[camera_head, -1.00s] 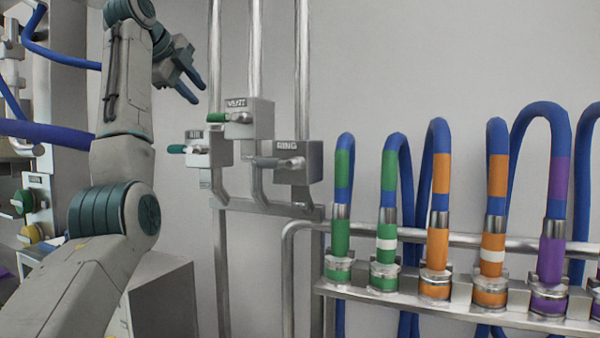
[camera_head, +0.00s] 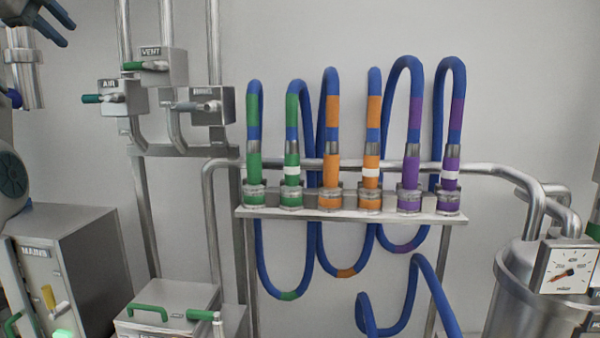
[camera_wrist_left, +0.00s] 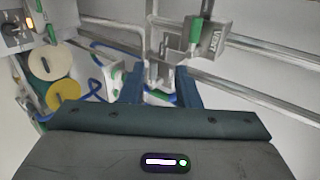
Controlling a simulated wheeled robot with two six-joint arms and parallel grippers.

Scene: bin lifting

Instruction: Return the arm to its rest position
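My left gripper (camera_head: 69,35) shows at the top left corner of the head view, with two dark blue fingers apart. In the left wrist view its fingers (camera_wrist_left: 159,90) stand apart with nothing between them. Most of my left arm is cut off by the left edge of the head view. The gripper is above and left of the VENT valve box (camera_head: 162,68) and the AIR box (camera_head: 118,98), apart from both in the picture. My right arm and gripper are not in view.
A rack (camera_head: 330,214) holds several blue hoses with green, orange and purple bands. A MAINS cabinet (camera_head: 75,255) and a box with a green handle (camera_head: 165,300) stand lower left. A metal vessel with a gauge (camera_head: 567,268) stands at the right.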

